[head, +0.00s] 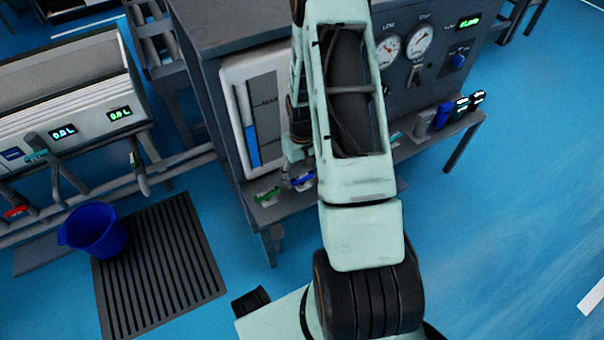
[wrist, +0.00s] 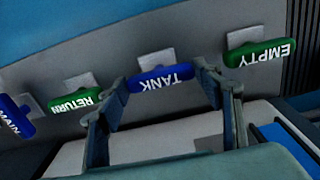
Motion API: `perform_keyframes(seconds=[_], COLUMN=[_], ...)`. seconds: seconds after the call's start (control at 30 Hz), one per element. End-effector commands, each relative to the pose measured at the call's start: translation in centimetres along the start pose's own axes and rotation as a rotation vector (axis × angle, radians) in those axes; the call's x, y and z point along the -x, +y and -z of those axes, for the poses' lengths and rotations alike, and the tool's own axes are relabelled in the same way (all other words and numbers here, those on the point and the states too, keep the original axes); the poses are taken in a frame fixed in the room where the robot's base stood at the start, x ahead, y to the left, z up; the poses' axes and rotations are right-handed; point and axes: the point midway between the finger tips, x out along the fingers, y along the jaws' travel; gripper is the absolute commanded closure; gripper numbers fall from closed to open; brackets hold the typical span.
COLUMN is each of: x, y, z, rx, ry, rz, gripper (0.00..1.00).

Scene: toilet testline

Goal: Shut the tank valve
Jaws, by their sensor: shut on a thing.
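The tank valve has a blue handle (wrist: 163,79) marked TANK, upside down in the wrist view. It lies crosswise in front of a pale square plate. My gripper (wrist: 161,82) has one finger at each end of this handle and is shut on it. In the head view, my gripper (head: 297,158) is low at the front of the grey test bench, partly hidden by my arm. The blue tank handle (head: 302,181) shows just below it. Whether the valve is open or shut, I cannot tell.
A green EMPTY handle (wrist: 260,53) is close on the right in the wrist view; a green RETURN handle (wrist: 76,105) and a blue MAIN handle (wrist: 14,118) are on the left. A level gauge (head: 254,120) is above the valves. A blue bucket (head: 94,232) stands left.

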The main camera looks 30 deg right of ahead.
Motion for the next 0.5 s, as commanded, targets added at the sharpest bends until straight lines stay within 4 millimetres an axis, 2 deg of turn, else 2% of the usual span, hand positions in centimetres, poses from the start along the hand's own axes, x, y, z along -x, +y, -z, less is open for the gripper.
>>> perform_keyframes(seconds=[0.17,0.2,0.33,0.5], x=[-0.02,-0.02,-0.02,-0.01], y=[0.04,0.04,0.03,0.01], z=[-0.1,-0.1,-0.08,-0.04], rx=[-0.004,-0.004,-0.003,-0.001], ry=[-0.002,-0.002,-0.001,-0.001], rz=[0.0,0.0,0.0,0.0], gripper=[0.64,0.37,0.23,0.22])
